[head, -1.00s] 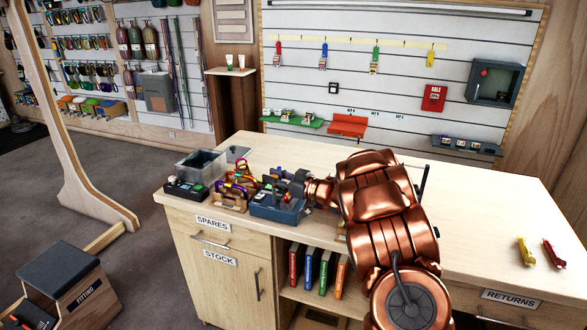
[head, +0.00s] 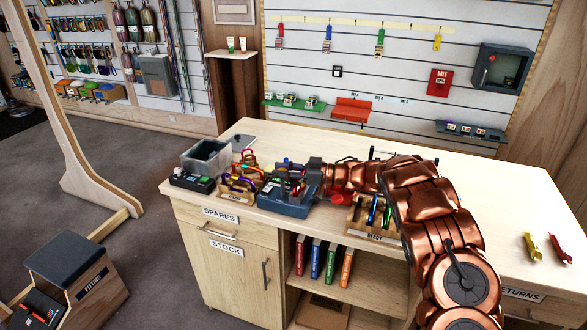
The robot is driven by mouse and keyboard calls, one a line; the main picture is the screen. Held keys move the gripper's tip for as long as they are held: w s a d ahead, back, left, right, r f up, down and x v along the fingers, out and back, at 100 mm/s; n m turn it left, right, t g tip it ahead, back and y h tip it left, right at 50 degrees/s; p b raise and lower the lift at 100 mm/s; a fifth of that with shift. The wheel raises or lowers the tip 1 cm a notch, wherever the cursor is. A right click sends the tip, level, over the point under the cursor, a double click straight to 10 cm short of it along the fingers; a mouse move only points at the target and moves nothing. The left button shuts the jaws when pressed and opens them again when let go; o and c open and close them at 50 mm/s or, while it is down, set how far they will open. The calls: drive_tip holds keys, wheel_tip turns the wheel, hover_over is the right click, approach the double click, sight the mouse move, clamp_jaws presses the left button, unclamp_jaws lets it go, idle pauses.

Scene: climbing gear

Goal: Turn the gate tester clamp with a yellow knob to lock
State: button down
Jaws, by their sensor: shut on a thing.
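The gate tester (head: 284,206), a blue-grey box, stands on the counter near its front left edge. My gripper (head: 287,177) is dark and reaches in from the right, low over the top of the tester. It is shut at the tester's clamp, and its fingers hide the yellow knob. The knob's angle cannot be told from here. My copper arm lies over the counter's middle right.
Left of the tester are a wooden rack of colored carabiners (head: 238,186), a black box with buttons (head: 191,181) and a grey bin (head: 206,158). A "READY" rack (head: 368,232) stands right, close to my arm. The counter's right side is mostly clear.

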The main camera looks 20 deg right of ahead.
drive_tip(key=shift+r+g, duration=0.1)
drive_tip(key=shift+g, duration=0.2)
idle(0.4)
drive_tip(key=c, duration=0.9)
unclamp_jaws()
drive_tip(key=shift+o, duration=0.2)
wheel_tip(320, 180, up, 10)
drive_tip(key=shift+f, duration=0.1)
drive_tip(key=shift+c, duration=0.4)
